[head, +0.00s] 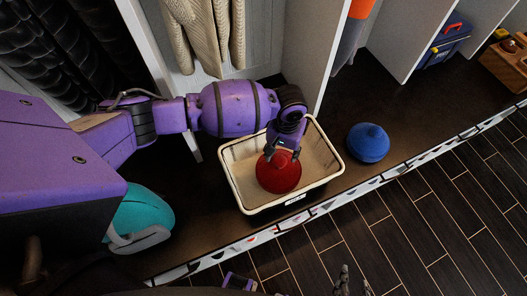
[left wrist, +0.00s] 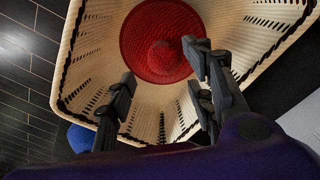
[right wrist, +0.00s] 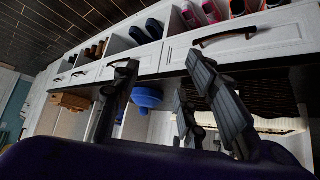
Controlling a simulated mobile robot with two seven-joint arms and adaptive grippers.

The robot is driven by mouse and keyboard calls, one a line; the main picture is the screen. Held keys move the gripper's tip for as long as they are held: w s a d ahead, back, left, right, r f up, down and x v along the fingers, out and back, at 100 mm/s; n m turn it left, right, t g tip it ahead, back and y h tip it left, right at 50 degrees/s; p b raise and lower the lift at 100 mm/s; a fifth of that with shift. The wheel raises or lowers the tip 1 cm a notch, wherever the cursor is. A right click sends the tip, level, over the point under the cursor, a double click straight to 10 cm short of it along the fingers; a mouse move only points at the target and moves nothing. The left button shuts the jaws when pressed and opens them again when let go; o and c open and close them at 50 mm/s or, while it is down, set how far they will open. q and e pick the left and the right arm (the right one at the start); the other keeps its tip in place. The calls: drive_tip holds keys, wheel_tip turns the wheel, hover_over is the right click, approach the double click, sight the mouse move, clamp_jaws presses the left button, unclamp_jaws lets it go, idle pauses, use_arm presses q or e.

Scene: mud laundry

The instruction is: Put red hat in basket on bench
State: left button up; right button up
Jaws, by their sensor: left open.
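The red hat (head: 278,177) is inside the cream woven basket (head: 236,183), which stands on the dark bench (head: 215,225). In the left wrist view the hat (left wrist: 150,30) shows whole brim and crown, within the basket's walls (left wrist: 85,65). My left gripper (head: 284,148) is open, just over the hat, pointing down into the basket. Its fingers (left wrist: 162,68) are spread apart with nothing between them. My right gripper (right wrist: 168,85) is open and empty, away from the basket; part of it shows at the bottom edge of the head view (head: 352,282).
A blue hat (head: 368,142) sits on the bench right of the basket. A teal rounded item (head: 140,212) lies to the left. White dividers (head: 314,55) rise behind the basket. A beige sweater (head: 203,35) hangs at the back. A blue toolbox (head: 445,45) stands farther right.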

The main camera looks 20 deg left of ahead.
use_arm(q)
drive_tip(key=shift+r+p, duration=0.3)
drive_tip(key=shift+r, duration=2.6)
